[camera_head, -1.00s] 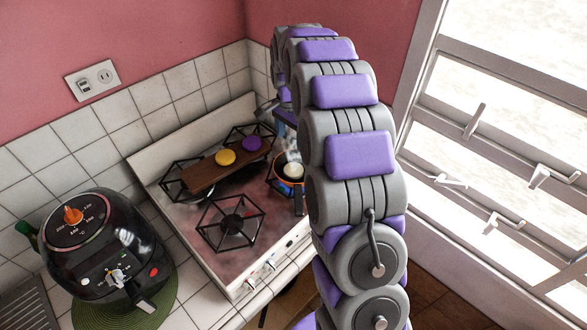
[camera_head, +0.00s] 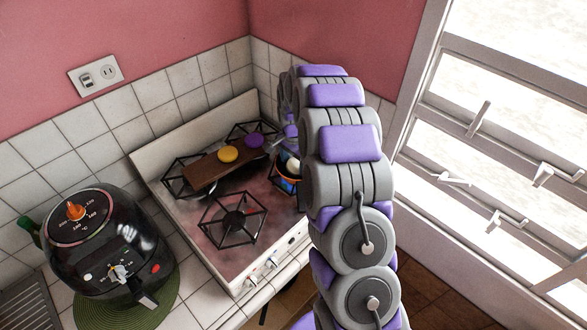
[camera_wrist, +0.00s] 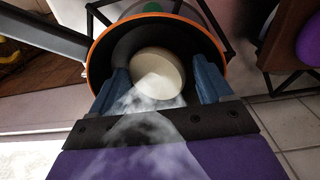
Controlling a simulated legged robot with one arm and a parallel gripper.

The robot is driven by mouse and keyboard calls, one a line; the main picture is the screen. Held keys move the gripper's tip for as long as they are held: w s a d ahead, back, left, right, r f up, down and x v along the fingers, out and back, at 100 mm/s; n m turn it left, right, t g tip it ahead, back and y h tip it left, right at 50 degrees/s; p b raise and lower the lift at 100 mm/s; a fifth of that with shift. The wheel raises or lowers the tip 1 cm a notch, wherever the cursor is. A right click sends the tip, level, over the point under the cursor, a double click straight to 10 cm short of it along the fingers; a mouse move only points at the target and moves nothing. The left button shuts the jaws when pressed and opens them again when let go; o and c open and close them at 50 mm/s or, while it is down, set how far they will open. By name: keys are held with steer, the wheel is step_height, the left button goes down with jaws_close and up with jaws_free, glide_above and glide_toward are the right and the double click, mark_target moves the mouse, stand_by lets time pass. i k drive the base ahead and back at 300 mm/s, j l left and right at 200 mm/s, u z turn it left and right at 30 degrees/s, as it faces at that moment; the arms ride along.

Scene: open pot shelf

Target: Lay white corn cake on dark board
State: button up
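The white corn cake (camera_wrist: 158,72) lies in a dark pot with an orange rim (camera_wrist: 100,52). The pot also shows in the head view (camera_head: 285,184), partly hidden by my arm. My gripper (camera_wrist: 160,75) points down into the pot, its two blue fingers open on either side of the cake. A small gap seems to show beside the cake; firm contact cannot be seen. The dark board (camera_head: 203,174) lies across the stove to the left of the pot, with a yellow cake (camera_head: 228,153) and a purple cake (camera_head: 253,140) on it.
The stove (camera_head: 262,230) has black burner grates, with a bare front grate (camera_head: 233,217). A black air fryer (camera_head: 105,245) stands on a green mat at the left. Tiled walls close the back, and a window (camera_head: 500,150) is at the right. Pale steam rises over the pot.

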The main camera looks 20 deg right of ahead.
mark_target(198, 172)
steer(key=i+l+u, duration=0.15)
steer(key=u, duration=0.2)
steer(key=i+l+u, duration=0.1)
steer(key=l+u, duration=0.3)
